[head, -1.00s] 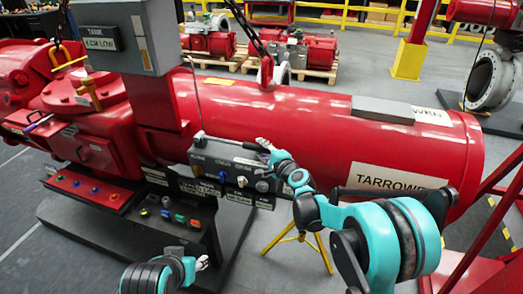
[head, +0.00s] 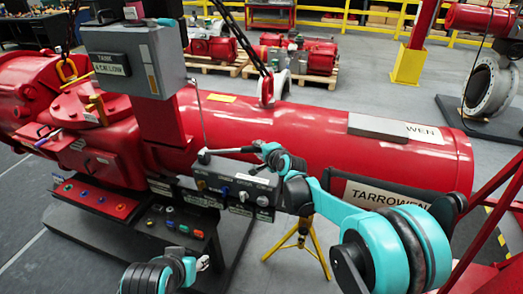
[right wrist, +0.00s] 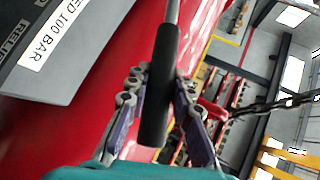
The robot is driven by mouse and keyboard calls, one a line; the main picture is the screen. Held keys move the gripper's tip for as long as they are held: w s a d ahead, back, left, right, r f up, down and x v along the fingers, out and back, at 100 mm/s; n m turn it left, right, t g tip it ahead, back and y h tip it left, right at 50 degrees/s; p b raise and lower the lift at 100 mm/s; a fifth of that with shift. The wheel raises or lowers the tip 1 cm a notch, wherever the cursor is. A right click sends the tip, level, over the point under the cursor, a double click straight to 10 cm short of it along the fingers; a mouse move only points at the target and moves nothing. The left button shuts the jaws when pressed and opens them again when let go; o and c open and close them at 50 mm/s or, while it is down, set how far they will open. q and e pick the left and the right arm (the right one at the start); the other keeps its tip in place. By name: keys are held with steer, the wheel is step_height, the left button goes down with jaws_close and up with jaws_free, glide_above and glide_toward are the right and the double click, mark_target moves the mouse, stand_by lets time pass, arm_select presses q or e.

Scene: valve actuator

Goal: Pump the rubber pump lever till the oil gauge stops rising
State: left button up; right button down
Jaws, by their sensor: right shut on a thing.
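My right gripper (head: 262,148) is shut on that end. In the right wrist view the lever's black rubber grip (right wrist: 157,110) lies between the fingers of my right gripper (right wrist: 160,85).
The large red cylinder (head: 330,135) lies behind the pump block. A button panel (head: 178,222) sits at lower left of it. A yellow stand (head: 302,245) is below my right arm. A red frame (head: 495,230) is at far right.

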steer(key=r, duration=0.1)
steer(key=a+r+p, duration=0.1)
steer(key=r, duration=0.1)
steer(key=shift+w+n+g+h+p, duration=0.2)
steer(key=shift+n+g+h+p, duration=0.1)
arm_select(q)
step_height(320, 180, up, 2)
steer(key=shift+r, duration=0.25)
arm_select(e)
steer(key=shift+f, duration=0.1)
steer(key=c, duration=1.6)
jaws_free()
arm_select(q)
steer(key=shift+a, duration=0.1)
arm_select(e)
steer(key=v, duration=1.2)
steer(key=shift+a, duration=0.15)
steer(key=shift+s, duration=0.1)
